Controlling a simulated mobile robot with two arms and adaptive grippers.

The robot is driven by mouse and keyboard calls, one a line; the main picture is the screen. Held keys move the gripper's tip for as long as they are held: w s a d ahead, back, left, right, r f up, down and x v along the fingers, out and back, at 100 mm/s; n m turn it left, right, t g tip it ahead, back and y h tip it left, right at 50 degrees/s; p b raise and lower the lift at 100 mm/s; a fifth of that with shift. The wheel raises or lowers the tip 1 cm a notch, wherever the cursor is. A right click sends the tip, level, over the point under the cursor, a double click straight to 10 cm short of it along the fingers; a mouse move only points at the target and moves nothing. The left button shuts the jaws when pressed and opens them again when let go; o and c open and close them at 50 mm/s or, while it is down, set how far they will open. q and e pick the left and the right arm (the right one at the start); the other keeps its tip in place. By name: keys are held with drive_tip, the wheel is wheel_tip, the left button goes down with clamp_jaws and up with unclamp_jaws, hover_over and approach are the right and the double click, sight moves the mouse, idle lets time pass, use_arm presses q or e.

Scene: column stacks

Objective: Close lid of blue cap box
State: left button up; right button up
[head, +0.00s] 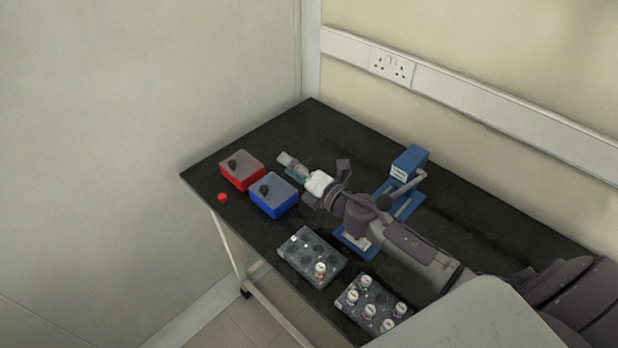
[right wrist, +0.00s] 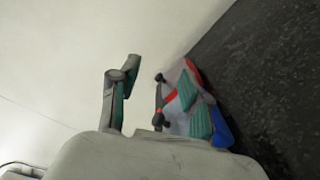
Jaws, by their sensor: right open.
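The blue cap box (head: 268,209) stands on the black table, with a grey lid (head: 283,186) and black knob on top. The lid seems to lie flat over it; I cannot tell whether it is fully shut. In the right wrist view the blue box (right wrist: 222,132) is partly hidden behind one finger. My right gripper (head: 289,167) is open and empty, just beyond the blue box on its upper right side in the head view. In the right wrist view its teal-padded fingers (right wrist: 160,80) are spread apart. My left gripper is out of view.
A red box (head: 236,182) with a similar grey lid stands beside the blue one. A small red cap (head: 222,197) lies near the table edge. Two grey racks (head: 301,262) (head: 350,307) with vials sit at the front. A blue device (head: 409,160) stands behind my right arm.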

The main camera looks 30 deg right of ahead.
drive_tip(key=v, duration=0.9)
